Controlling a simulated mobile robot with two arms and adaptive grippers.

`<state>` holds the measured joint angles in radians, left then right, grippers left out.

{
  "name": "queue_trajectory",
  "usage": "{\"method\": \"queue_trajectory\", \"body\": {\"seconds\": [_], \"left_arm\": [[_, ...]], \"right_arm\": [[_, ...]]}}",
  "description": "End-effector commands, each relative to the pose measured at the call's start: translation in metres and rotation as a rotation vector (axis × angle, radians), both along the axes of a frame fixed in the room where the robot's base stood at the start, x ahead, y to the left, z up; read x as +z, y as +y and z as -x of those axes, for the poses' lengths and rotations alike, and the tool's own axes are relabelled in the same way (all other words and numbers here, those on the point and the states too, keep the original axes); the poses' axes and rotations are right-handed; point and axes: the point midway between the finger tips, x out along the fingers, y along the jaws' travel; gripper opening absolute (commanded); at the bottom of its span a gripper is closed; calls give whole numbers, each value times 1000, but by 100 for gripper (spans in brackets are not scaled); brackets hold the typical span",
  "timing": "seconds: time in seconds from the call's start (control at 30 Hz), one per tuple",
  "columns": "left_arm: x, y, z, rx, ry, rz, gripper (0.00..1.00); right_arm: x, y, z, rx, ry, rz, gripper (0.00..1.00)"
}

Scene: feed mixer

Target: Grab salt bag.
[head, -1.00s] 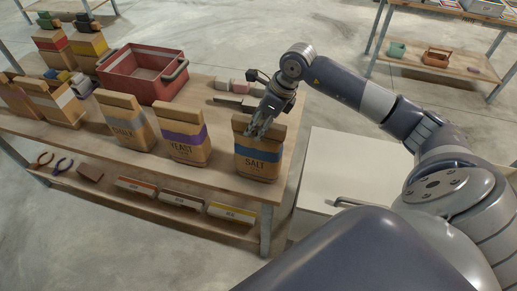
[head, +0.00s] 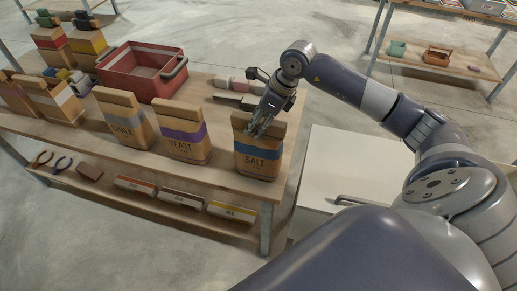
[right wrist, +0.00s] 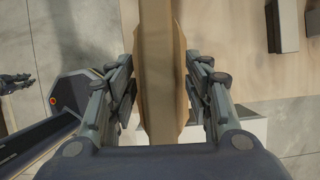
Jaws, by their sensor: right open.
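The salt bag (head: 258,160) is a brown paper bag with a blue band and the word SALT. It stands upright at the right end of the table in the head view. My right gripper (head: 262,126) is at the top of this bag, pointing down. In the right wrist view the bag's folded top (right wrist: 160,75) lies between the two open fingers of my right gripper (right wrist: 161,100), with a small gap on each side. My left gripper is not in the head view; a dark gripper at the left edge of the right wrist view (right wrist: 17,82) may be it, too small to judge.
The yeast bag (head: 185,148) and chalk bag (head: 125,128) stand to the left of the salt bag. A red crate (head: 143,88) is behind them. Small blocks (head: 236,86) lie behind the gripper. A white cabinet (head: 335,170) stands right of the table (head: 225,180).

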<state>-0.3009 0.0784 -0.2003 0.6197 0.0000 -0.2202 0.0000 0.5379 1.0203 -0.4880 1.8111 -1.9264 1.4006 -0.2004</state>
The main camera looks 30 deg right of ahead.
Motion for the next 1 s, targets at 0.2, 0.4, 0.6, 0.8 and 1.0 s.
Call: {"method": "queue_trajectory", "body": {"seconds": [0.2,0.4,0.6,0.8,1.0], "left_arm": [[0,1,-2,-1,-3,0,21],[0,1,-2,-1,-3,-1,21],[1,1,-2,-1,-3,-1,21],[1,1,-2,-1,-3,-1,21],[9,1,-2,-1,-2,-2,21]], "right_arm": [[0,0,0,0,0,0,42],[0,0,0,0,1,1,0],[3,0,-1,0,-7,-1,0],[3,0,-1,-1,-5,-2,0],[7,0,-1,-1,-3,-2,0]]}}
